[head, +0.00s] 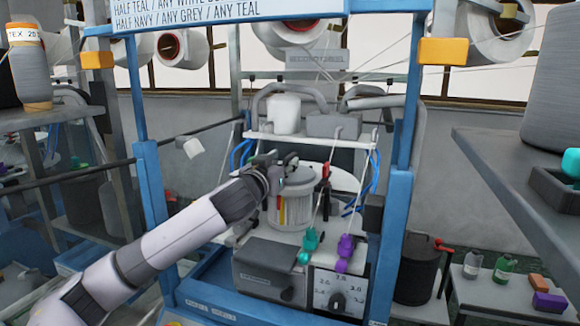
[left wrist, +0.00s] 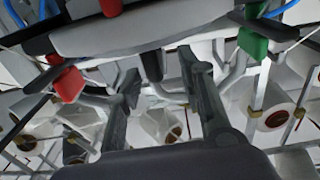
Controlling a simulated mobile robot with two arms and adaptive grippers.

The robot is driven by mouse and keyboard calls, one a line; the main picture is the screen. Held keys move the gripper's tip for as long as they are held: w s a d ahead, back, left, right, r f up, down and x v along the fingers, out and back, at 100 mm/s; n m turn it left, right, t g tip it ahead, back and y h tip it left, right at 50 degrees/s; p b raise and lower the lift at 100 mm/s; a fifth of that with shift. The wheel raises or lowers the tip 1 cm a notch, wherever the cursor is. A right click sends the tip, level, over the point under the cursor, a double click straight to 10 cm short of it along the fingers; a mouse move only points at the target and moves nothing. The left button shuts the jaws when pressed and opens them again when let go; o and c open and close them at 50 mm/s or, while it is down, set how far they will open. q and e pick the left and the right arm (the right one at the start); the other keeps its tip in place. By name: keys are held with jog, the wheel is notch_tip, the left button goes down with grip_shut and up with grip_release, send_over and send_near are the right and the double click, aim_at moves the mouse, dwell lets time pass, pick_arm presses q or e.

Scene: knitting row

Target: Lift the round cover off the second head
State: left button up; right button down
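The knitting head is a pale ribbed cylinder (head: 292,210) inside the blue frame, with a grey round cover (head: 303,177) on top. My left gripper (head: 279,166) is at the left edge of the cover, about level with its top, and hides part of it. In the left wrist view the two dark fingers (left wrist: 160,65) stand apart with a gap between them. I see nothing clearly held there. I cannot tell whether a finger touches the cover. A pale curved rim (left wrist: 150,35) crosses the top of the wrist view. My right gripper is not in view.
The blue frame (head: 401,190) has uprights on both sides of the head. Below it are a grey box (head: 268,268), a dial panel (head: 338,293), and teal (head: 308,243) and purple (head: 345,250) pieces. Thin yarns run above. A grey shelf (head: 520,190) stands at right.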

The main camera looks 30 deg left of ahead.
aim_at(288, 159)
pick_arm(q)
jog(key=x, duration=0.1)
jog(key=p+x, duration=0.2)
jog(key=shift+w+d+r, duration=0.2)
jog(key=shift+w+r, duration=0.05)
jog(key=shift+w, duration=0.15)
jog(key=shift+w+a+f+p, duration=0.1)
jog(key=shift+w+f+p, duration=0.05)
jog(key=shift+w+p, duration=0.3)
jog(key=shift+s, duration=0.1)
jog(key=shift+c, duration=0.2)
grip_shut()
